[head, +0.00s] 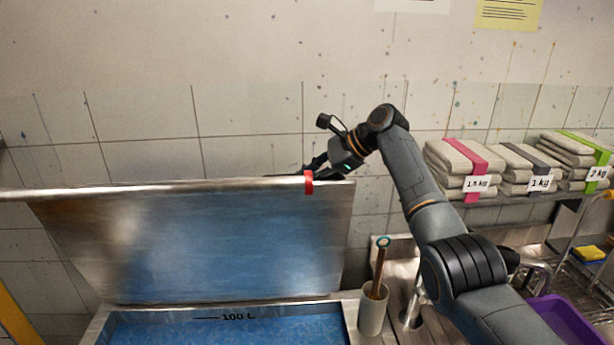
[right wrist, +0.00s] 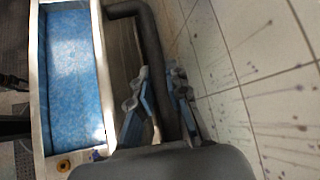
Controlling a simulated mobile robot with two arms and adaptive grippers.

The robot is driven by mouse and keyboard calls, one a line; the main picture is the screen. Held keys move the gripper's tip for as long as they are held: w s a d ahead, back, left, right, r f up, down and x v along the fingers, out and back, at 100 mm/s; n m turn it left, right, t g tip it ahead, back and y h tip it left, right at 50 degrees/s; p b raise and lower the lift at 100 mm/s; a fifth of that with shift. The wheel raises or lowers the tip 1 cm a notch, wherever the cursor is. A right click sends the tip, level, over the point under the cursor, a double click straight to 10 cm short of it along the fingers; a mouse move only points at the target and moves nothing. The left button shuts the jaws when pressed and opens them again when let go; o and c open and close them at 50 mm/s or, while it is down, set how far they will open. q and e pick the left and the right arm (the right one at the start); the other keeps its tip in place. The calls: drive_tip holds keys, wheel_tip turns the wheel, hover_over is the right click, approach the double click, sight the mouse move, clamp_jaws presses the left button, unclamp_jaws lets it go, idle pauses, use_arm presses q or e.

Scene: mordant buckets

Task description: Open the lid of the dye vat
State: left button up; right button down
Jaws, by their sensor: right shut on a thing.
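The dye vat (head: 97,328) is at the lower left of the head view, with blue liquid and a "100 L" mark inside. Its metal lid (head: 190,250) is raised steeply behind the opening, and a red band (head: 308,182) sits at its top edge. My right gripper (head: 312,168) is at that top edge by the red band. In the right wrist view its fingers (right wrist: 160,75) are on either side of a dark bar handle (right wrist: 148,30), shut on it. The vat's blue liquid (right wrist: 72,75) shows there at the left. My left gripper is not in view.
A beaker (head: 372,312) with a wooden-handled tool stands right of the vat. A shelf at the right holds folded cloth stacks (head: 465,165) with weight labels. A purple bin (head: 565,322) is at lower right. The tiled wall (head: 250,150) is close behind the lid.

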drive_tip(key=c, duration=1.4)
unclamp_jaws()
drive_tip(key=shift+f, duration=0.45)
drive_tip(key=shift+o, duration=0.5)
drive_tip(key=shift+w+r, duration=0.1)
drive_tip(key=shift+w, duration=0.15)
drive_tip(key=shift+r, duration=0.1)
drive_tip(key=shift+s+d+r, duration=0.15)
drive_tip(key=shift+d+r, duration=0.1)
drive_tip(key=v, duration=1.1)
drive_tip(key=shift+d, duration=0.1)
